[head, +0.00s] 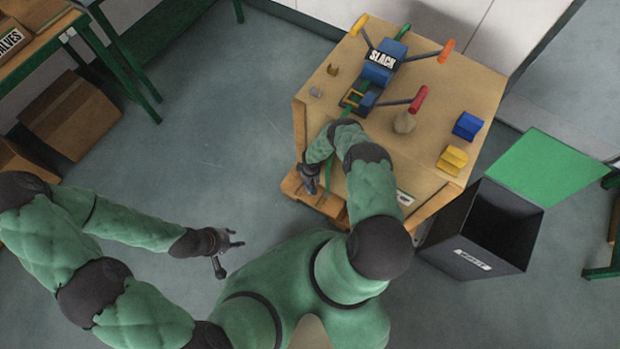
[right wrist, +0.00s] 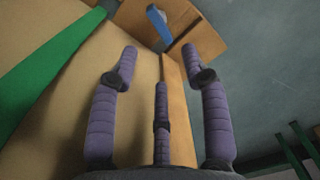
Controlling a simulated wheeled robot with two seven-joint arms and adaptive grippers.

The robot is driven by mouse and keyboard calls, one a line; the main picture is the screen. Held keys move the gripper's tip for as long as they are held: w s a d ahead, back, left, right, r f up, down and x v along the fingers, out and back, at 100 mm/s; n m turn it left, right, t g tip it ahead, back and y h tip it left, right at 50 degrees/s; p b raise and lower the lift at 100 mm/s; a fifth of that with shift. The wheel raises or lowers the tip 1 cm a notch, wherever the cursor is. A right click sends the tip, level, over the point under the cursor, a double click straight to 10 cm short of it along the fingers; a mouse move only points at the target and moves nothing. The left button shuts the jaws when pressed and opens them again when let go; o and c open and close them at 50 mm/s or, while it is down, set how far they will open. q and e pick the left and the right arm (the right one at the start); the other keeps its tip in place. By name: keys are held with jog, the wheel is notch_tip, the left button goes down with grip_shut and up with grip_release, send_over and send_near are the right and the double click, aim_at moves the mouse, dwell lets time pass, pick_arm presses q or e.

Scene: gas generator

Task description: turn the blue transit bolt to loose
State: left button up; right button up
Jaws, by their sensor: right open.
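A blue, lever-like piece (right wrist: 159,23) shows on a wooden block (right wrist: 178,18) at the top of the right wrist view; it may be the blue transit bolt. In the head view no such bolt can be made out. My right gripper (head: 309,180) is low beside the crate's near-left side, over a wooden ledge (head: 322,200). In the right wrist view its fingers (right wrist: 158,65) are spread and empty, apart from the blue piece, which is beyond them. My left gripper (head: 228,252) hangs open and empty over the floor.
The wooden crate (head: 480,90) carries a blue tensioner marked SLACK (head: 385,62), a blue block (head: 467,125) and a yellow block (head: 452,160). A green strap (right wrist: 50,72) runs down the crate's side. A dark bin (head: 480,235) stands right.

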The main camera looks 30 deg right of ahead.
aim_at(309, 190)
jog(key=shift+w+d, duration=0.1)
jog(key=shift+w, duration=0.05)
notch_tip(309, 190, down, 11)
jog(key=b, duration=0.9)
jog(key=shift+r, duration=0.2)
grip_shut()
